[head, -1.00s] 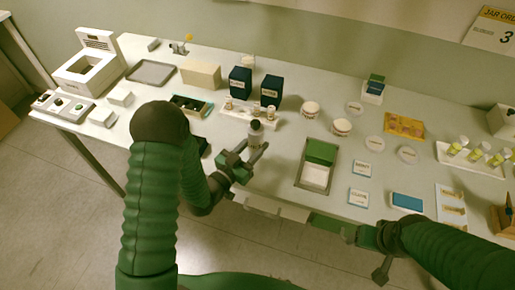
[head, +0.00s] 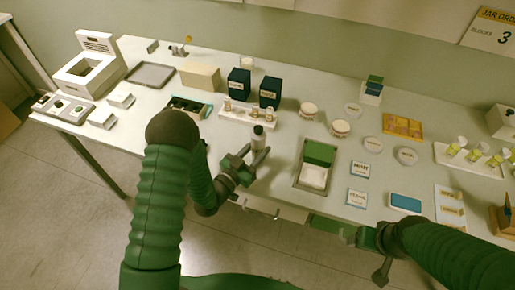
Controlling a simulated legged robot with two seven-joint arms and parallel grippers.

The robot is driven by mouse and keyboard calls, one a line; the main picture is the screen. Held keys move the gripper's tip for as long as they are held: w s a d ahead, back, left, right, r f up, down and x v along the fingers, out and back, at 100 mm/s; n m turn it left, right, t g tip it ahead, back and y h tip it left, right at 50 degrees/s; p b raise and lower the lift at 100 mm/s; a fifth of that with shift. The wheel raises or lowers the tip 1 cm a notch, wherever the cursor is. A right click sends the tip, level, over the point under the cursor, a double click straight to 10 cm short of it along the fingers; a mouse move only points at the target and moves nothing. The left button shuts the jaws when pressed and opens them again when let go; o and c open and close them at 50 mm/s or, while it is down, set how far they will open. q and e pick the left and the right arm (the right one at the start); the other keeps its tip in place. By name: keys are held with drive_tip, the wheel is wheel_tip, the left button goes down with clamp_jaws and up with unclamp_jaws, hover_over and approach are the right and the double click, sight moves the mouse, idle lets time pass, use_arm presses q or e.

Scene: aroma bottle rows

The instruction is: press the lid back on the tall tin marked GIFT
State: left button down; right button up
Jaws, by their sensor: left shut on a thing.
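My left gripper (head: 259,158) is shut on a small bottle (head: 258,139) with a pale body and a dark top. The bottle is upright, near the table's front edge, just in front of the white rack. Two tall dark blue containers (head: 239,83) (head: 270,92) with pale labels stand behind the rack. Their labels are too small to read, so I cannot tell which thing is the tin marked GIFT, or which is its lid. My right gripper (head: 368,239) is low at the front edge, apart from the objects; its jaw opening is unclear.
The white rack (head: 235,116) holds small bottles. A grey tray (head: 299,179) with a green and white box lies to its right. Round tubs (head: 309,110), flat discs (head: 373,145), cards (head: 360,170) and a blue pad (head: 405,203) crowd the right side. A cardboard-coloured box (head: 200,74) stands behind.

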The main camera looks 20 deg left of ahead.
use_arm(q)
drive_tip(key=shift+d, duration=0.25)
drive_tip(key=c, duration=1.3)
unclamp_jaws()
drive_tip(key=o, duration=0.4)
drive_tip(key=shift+a, duration=0.25)
use_arm(e)
drive_tip(key=shift+f, duration=0.15)
use_arm(q)
drive_tip(key=shift+s, duration=0.1)
drive_tip(key=b+v, duration=0.1)
drive_tip(key=v, duration=1)
drive_tip(key=shift+s+b, duration=0.1)
drive_tip(key=shift+b, duration=0.3)
drive_tip(key=shift+s+a+r, duration=0.1)
drive_tip(key=shift+s, duration=0.2)
use_arm(e)
drive_tip(key=shift+d+f, duration=0.15)
drive_tip(key=shift+f, duration=0.65)
